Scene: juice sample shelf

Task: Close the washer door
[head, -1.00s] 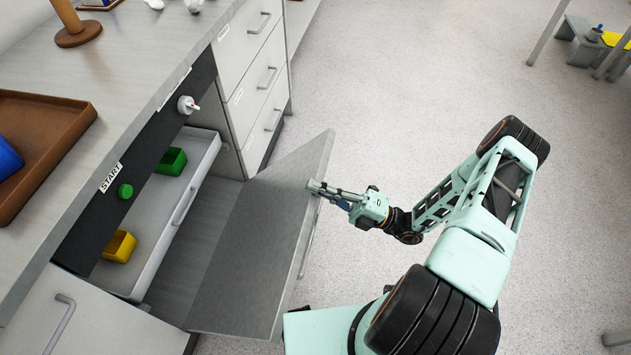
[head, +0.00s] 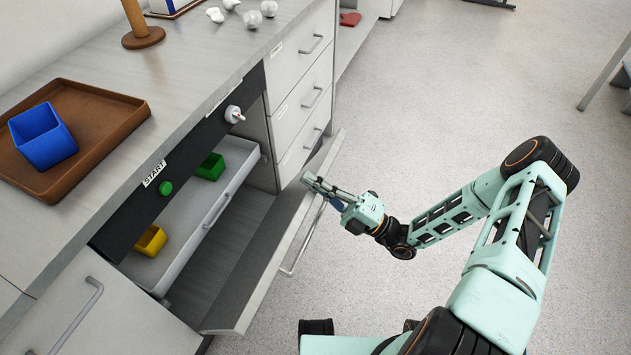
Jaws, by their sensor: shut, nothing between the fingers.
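The washer door (head: 268,267) is a grey panel hinged at its bottom edge, tilted outward and partly open in front of the washer. A long bar handle (head: 303,246) is on its outer face. My gripper (head: 308,180) is shut and empty, at the outer face of the door near its upper far corner; whether it touches is hard to tell. Inside the washer, a white drawer rack (head: 222,200) holds a green box (head: 210,167) and a yellow box (head: 151,240). The black panel above has a green START button (head: 165,188) and a white dial (head: 234,114).
A drawer cabinet (head: 303,100) stands right beside the washer, close to the door's far end. A cabinet front (head: 110,315) is at the near left. On the counter, a brown tray (head: 110,140) holds a blue box (head: 43,136). The floor (head: 430,110) to the right is clear.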

